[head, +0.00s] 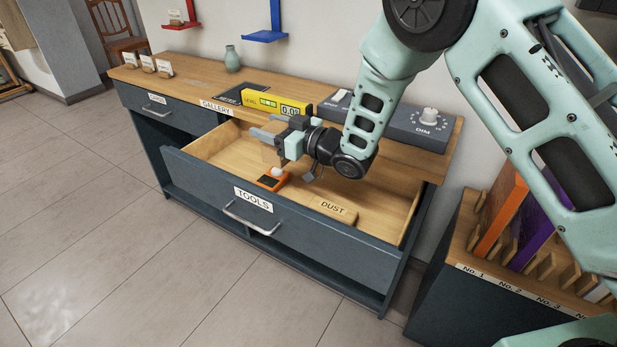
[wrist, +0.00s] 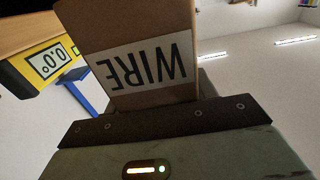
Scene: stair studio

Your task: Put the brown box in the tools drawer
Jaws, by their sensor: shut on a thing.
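The brown box (wrist: 127,32) carries a white label reading WIRE, upside down in the wrist view. My gripper (head: 274,134) is shut on it. In the head view the box is mostly hidden by the gripper; a small brown part (head: 270,154) shows beside the fingers. The tools drawer (head: 325,237), dark blue-grey with a TOOLS label, is pulled open. My gripper and the box are over the drawer's back left part. I cannot tell whether the box touches the drawer floor.
In the drawer lie an orange tool with a white knob (head: 273,179) and a wooden DUST block (head: 333,209). A yellow level (head: 275,104) and a grey DIM box (head: 420,123) stand on the worktop behind. A panel rack (head: 500,268) stands at right. Drawer floor left of the orange tool is clear.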

